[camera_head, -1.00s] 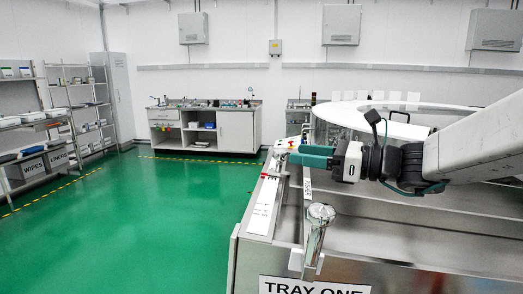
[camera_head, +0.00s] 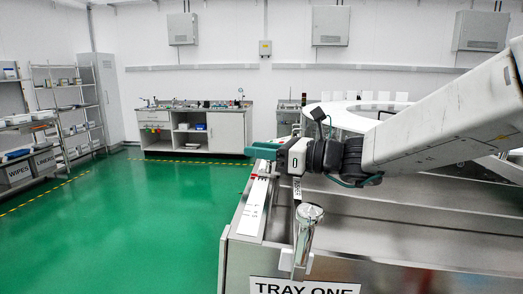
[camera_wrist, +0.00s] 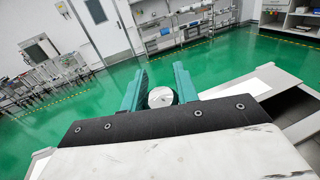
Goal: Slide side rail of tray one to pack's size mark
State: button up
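My gripper (camera_head: 265,151) has two teal fingers and points left over the far end of tray one's left edge. In the wrist view its fingers (camera_wrist: 161,69) stand apart, with a round metal knob (camera_wrist: 161,97) between and below them. I cannot tell if they touch it. A white scale strip (camera_head: 253,208) with dark marks runs along the tray edge; red shows near its far end. Beside it the side rail (camera_head: 297,190) carries a small label. A metal post with a round top (camera_head: 309,213) stands at the near end, above the TRAY ONE sign (camera_head: 305,289).
The metal tray floor (camera_head: 400,238) lies right of the rail and looks bare. A white curved surface (camera_head: 345,116) is behind my arm. Green floor (camera_head: 130,225) is open at left. A workbench (camera_head: 195,130) and shelves (camera_head: 75,110) stand farther off.

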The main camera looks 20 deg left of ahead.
grip_shut()
jog(key=s+d, duration=0.1)
jog(key=s, duration=0.3)
jog(key=s+d, duration=0.1)
jog(key=s, duration=0.4)
jog(key=s+d, duration=0.1)
jog(key=s, duration=0.3)
jog(key=shift+s+d, duration=0.15)
jog(key=shift+s, duration=0.1)
jog(key=o, duration=0.6)
grip_release()
jog(key=d, duration=0.7)
jog(key=shift+d, duration=0.4)
